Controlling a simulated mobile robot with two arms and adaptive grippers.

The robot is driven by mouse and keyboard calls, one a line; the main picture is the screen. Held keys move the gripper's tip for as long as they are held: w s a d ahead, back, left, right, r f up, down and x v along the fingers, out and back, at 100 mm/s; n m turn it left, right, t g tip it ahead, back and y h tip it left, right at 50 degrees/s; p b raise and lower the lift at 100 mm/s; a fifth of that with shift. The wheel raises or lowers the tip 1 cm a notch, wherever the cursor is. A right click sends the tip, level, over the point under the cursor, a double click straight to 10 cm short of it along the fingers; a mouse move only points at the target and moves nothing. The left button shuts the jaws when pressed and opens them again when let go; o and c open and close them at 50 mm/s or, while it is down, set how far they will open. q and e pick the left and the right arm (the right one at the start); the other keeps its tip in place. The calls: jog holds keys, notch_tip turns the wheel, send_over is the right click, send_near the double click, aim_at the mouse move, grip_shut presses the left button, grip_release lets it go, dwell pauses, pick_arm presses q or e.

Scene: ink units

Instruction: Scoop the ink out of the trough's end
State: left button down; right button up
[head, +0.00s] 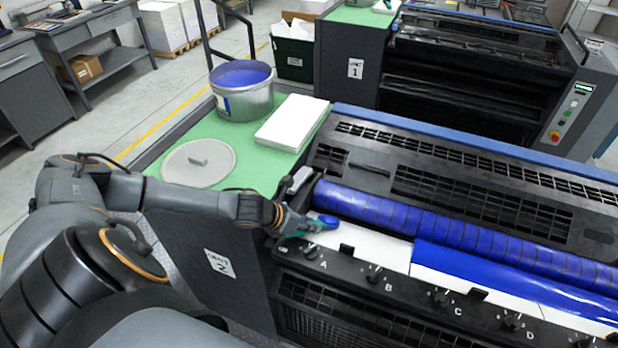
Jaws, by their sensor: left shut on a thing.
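My left gripper (294,224) is at the left end of the trough, shut on a small scraper-like tool (325,221) with a blue end. The tool is small in view and partly hidden by the fingers; its end lies over the trough's left end, and I cannot tell whether it touches. The trough (372,246) is bare and white on its left part. Blue ink (470,268) covers it from the middle to the right. A blue ink roller (440,226) runs along its back. My right gripper is not in view.
A tin of blue ink (242,103), a grey lid (198,164) and a white stack (292,123) stand on the green top (205,133). Knobs (374,275) line the front rail. A second press (470,75) stands behind, with a dark bin (293,55) beside it.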

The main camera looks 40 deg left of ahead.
pick_arm(q)
notch_tip(320, 180, up, 3)
jog(key=p, duration=0.2)
jog(key=shift+r+p, duration=0.15)
jog(key=shift+p, duration=0.2)
jog(key=shift+r+b, duration=0.25)
jog(key=shift+b, duration=0.1)
notch_tip(320, 180, up, 7)
jog(key=shift+f, duration=0.15)
